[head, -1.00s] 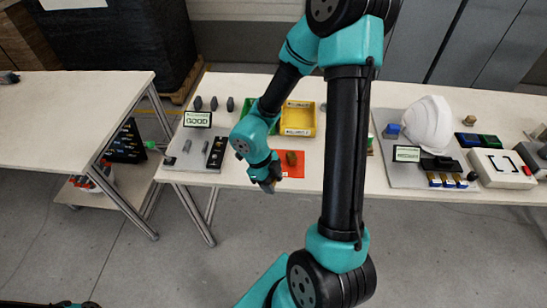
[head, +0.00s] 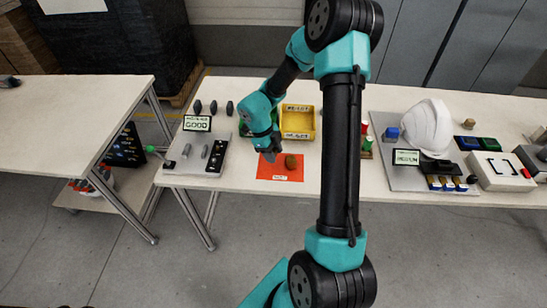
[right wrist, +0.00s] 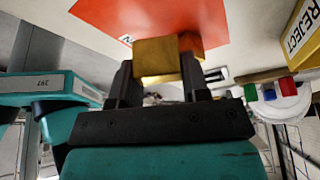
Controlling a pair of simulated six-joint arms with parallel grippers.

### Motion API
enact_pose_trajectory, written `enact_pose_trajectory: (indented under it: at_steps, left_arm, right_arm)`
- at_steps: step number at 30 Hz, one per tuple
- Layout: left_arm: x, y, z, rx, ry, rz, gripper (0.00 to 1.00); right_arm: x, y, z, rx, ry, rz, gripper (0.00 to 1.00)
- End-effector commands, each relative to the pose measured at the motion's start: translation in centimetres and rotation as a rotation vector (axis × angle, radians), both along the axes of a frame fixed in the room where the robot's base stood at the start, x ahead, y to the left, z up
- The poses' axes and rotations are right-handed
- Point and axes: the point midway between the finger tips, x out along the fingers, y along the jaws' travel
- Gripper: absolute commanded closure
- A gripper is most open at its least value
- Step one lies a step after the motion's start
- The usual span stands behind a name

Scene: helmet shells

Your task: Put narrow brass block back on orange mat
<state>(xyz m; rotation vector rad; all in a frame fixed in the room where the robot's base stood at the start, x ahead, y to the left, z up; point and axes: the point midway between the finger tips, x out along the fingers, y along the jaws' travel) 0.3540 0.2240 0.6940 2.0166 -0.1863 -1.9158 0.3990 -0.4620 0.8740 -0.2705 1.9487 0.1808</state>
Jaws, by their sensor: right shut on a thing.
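The orange mat (head: 270,173) lies on the table, left of my right upper arm. One brass block (head: 291,161) stands on its right half. My right gripper (head: 269,155) points down at the mat's back left part, left of that block. In the right wrist view the gripper (right wrist: 157,78) is shut on a narrow brass block (right wrist: 156,57), with the orange mat (right wrist: 160,15) close beyond it. Another brass block (right wrist: 191,44) shows just behind the held one. Whether the held block touches the mat I cannot tell. In the head view the gripper hides it. My left gripper is out of view.
A yellow reject bin (head: 298,121) stands behind the mat. A grey board (head: 199,158) with dark parts and a GOOD sign (head: 197,124) is at left. A white helmet shell (head: 428,126) and a white box (head: 497,168) are at right. Table in front of the mat is clear.

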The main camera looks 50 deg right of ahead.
Motion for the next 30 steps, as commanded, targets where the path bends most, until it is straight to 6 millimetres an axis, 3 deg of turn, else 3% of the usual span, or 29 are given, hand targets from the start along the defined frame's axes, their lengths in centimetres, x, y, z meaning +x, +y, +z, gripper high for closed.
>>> enact_pose_trajectory:
  at_steps: [8,16,29,30]
  left_arm:
    - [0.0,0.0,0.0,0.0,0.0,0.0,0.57]
    - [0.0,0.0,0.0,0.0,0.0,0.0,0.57]
    - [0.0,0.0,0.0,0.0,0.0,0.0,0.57]
    - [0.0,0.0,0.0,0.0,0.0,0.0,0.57]
  right_arm:
    - [0.6,-0.7,-0.1,0.0,0.0,0.0,0.92]
    - [0.5,-0.6,-3.4,0.001,0.002,0.001,0.92]
    - [0.5,-0.6,-3.9,0.001,0.001,0.0,0.92]
    - [0.5,-0.6,-3.9,0.0,0.0,0.0,0.55]
